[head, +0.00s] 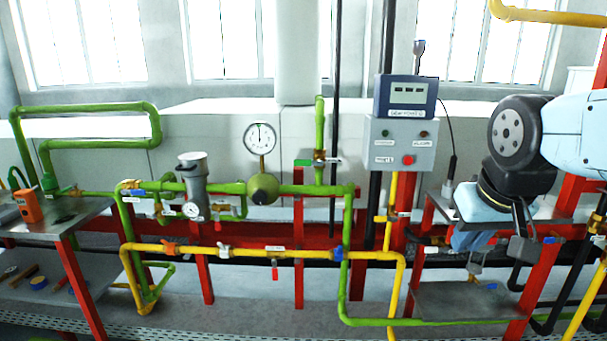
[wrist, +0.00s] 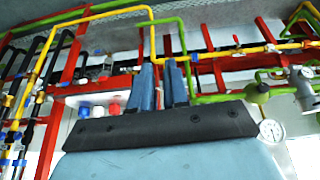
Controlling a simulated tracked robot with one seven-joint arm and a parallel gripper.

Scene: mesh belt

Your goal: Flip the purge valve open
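Several valves sit on the green and yellow pipes; their labels are too small to read, so I cannot tell which is the purge valve. A valve with a green and white handle (head: 318,160) is on the vertical green pipe. A red-handled valve (head: 275,268) hangs below the yellow pipe. My gripper (head: 475,262) is low at the right, apart from these valves. In the wrist view its two blue fingers (wrist: 160,65) stand apart with nothing visible between them.
A grey control box (head: 402,145) with buttons stands right of centre. A pressure gauge (head: 260,138) rises above the green pipe. A metal table (head: 65,218) holds an orange device (head: 28,205). Red posts and pipes crowd the right, near my arm.

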